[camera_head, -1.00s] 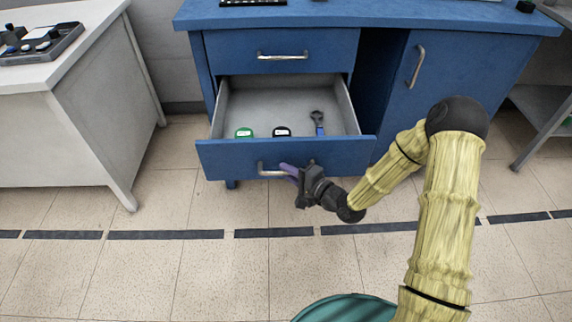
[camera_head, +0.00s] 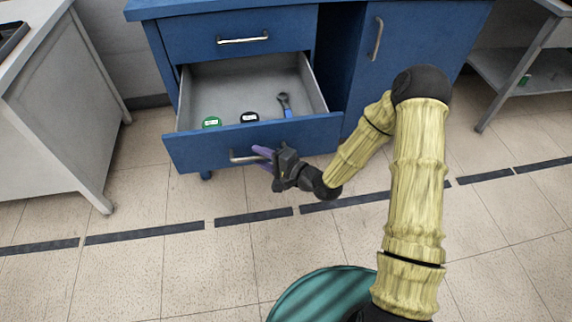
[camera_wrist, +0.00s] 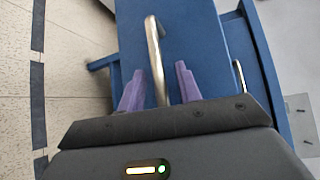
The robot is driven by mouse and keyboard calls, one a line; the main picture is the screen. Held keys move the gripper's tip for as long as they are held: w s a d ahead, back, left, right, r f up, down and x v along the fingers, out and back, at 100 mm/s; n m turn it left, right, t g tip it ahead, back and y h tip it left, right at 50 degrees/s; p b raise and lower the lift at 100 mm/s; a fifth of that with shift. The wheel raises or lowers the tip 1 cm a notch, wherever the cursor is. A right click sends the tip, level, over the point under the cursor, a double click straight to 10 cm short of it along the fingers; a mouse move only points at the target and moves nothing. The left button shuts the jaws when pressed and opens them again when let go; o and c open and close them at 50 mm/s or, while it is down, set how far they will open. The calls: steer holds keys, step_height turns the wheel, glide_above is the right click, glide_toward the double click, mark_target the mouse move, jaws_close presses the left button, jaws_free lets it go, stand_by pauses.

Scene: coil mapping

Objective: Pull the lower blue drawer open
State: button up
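The lower blue drawer (camera_head: 190,152) is pulled well out of the blue cabinet, with its grey inside showing. Its silver handle (camera_wrist: 153,48) is on the drawer front; it also shows in the head view (camera_head: 240,159). My gripper (camera_head: 262,155) is at the right end of this handle. In the wrist view, my gripper's purple fingers (camera_wrist: 160,74) stand apart on both sides of the handle, with a gap on each side. A green round item (camera_head: 211,122), a black round item (camera_head: 250,117) and a blue-handled wrench (camera_head: 284,104) lie in the drawer.
The upper drawer (camera_head: 241,39) is shut above. A cabinet door with a vertical handle (camera_head: 376,38) is on the right. A white table (camera_head: 60,110) stands at left and a grey shelf table (camera_head: 525,75) at right. Open tiled floor lies in front.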

steer(key=p+v, duration=0.3)
steer(key=v, duration=1.4)
steer(key=shift+w, duration=0.1)
